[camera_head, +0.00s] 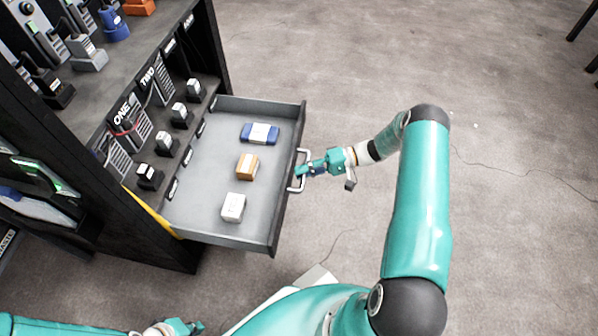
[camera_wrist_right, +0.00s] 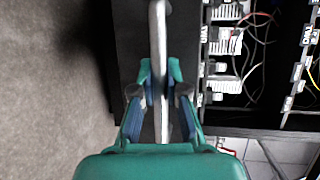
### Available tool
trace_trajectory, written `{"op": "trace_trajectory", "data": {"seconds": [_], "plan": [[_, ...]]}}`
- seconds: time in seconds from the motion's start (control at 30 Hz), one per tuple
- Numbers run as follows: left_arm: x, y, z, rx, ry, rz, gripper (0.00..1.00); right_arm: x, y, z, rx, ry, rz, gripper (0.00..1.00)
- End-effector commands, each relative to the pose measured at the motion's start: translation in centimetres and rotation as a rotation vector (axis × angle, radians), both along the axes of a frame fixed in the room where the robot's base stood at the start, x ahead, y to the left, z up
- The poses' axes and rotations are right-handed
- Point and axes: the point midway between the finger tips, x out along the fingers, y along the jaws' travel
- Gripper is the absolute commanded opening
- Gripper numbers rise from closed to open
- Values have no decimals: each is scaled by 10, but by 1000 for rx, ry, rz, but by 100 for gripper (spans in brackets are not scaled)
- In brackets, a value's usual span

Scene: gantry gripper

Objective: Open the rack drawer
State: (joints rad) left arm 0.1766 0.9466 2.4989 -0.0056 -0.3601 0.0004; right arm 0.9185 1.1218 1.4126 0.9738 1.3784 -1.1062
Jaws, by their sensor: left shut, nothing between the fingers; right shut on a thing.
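The rack drawer (camera_head: 207,205) is grey inside with a dark front and is pulled well out of the black rack. Its silver bar handle (camera_head: 300,157) is on the drawer front. My right gripper (camera_head: 302,171) is shut on the handle. In the right wrist view the handle (camera_wrist_right: 158,45) runs between the fingers of my right gripper (camera_wrist_right: 160,85). My left gripper (camera_head: 196,327) is at the bottom edge of the head view, low and away from the drawer, shut and empty.
A blue box (camera_head: 260,133), an orange box (camera_head: 247,166) and a white box (camera_head: 233,207) lie in the drawer. The rack shelf (camera_head: 120,75) above holds several devices and cables. The grey floor (camera_head: 500,190) right of the drawer is clear apart from my right arm.

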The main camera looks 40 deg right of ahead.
Motion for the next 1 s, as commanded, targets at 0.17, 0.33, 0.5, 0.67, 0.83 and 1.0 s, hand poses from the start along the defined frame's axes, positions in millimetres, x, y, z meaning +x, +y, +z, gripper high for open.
{"op": "trace_trajectory", "data": {"seconds": [0.17,0.33,0.5,0.67,0.83,1.0], "plan": [[0,0,0,0,0,0,0,-2,3,-3,0,6,6,21],[0,0,0,0,0,0,0,-1,2,-2,0,3,5,39],[0,0,0,0,0,0,0,0,2,-1,0,2,4,39],[0,0,0,0,0,0,0,-1,-2,0,0,2,2,39],[0,0,0,0,0,0,0,-10,-20,3,-3,1,-1,39],[0,0,0,0,0,0,0,-24,-50,8,-3,0,-2,39]]}}
